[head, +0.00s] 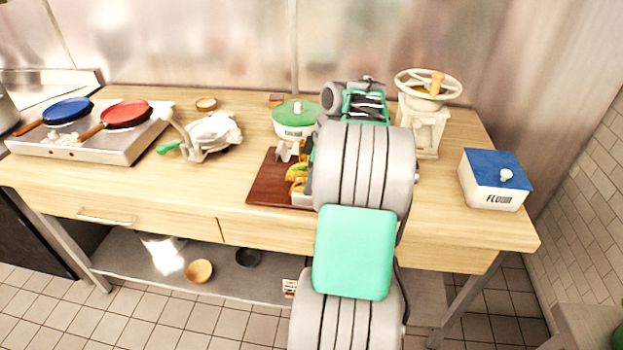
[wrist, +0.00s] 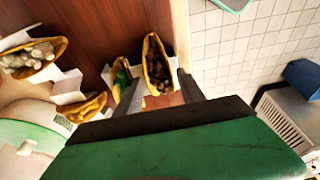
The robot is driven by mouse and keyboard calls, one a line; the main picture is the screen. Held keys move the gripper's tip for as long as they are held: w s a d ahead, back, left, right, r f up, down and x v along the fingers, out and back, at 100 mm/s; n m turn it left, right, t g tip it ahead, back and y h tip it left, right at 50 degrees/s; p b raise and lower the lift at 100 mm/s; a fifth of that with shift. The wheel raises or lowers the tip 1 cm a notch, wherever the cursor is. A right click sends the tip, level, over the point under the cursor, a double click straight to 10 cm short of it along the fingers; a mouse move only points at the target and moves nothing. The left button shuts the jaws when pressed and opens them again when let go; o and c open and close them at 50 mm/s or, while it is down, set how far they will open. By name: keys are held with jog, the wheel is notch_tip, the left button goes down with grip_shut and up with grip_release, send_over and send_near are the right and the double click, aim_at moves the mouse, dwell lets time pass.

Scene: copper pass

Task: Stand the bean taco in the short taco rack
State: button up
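The bean taco (wrist: 157,68), a yellow shell with dark brown filling, shows in the wrist view between the two fingers of my gripper (wrist: 160,78). The fingers are apart, with a visible gap on each side of the shell. A white rack panel (wrist: 172,60) stands beside this taco. A taco with green filling (wrist: 121,76) is just left of it. Another white rack (wrist: 70,86) is at the left, with a white-filled taco (wrist: 35,55) and a yellow taco (wrist: 88,108) by it. I cannot tell which rack is the short one. In the head view my arm hides my fingers.
The racks are on a brown board (head: 268,180) on the wooden counter. A green-lidded pot (head: 295,122) stands behind it. A grinder (head: 427,125) and blue-lidded flour box (head: 494,180) are right of my arm. Pans (head: 125,113) sit far left. The counter's front left is clear.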

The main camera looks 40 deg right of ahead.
jog(key=shift+o, duration=1.1)
jog(key=p+v, duration=0.2)
jog(key=v, duration=0.6)
jog(key=shift+f, duration=0.1)
jog(key=w+a+r+m, duration=0.1)
jog(key=w+a, duration=0.1)
jog(key=a, duration=0.7)
jog(key=w+a+r+m, duration=0.1)
jog(key=w+a+m, duration=0.1)
jog(key=a, duration=0.7)
jog(key=s+a+f+m+h, duration=0.1)
jog(key=s+a+f+m, duration=0.1)
jog(key=s+a, duration=0.3)
jog(key=s+a+f+m+t, duration=0.1)
jog(key=s+a+f, duration=0.3)
jog(key=a, duration=0.6)
jog(key=s+m, duration=0.1)
jog(key=s, duration=0.1)
jog(key=shift+s+a+f+h, duration=0.2)
jog(key=shift+s+a+h, duration=0.05)
jog(key=shift+h, duration=0.15)
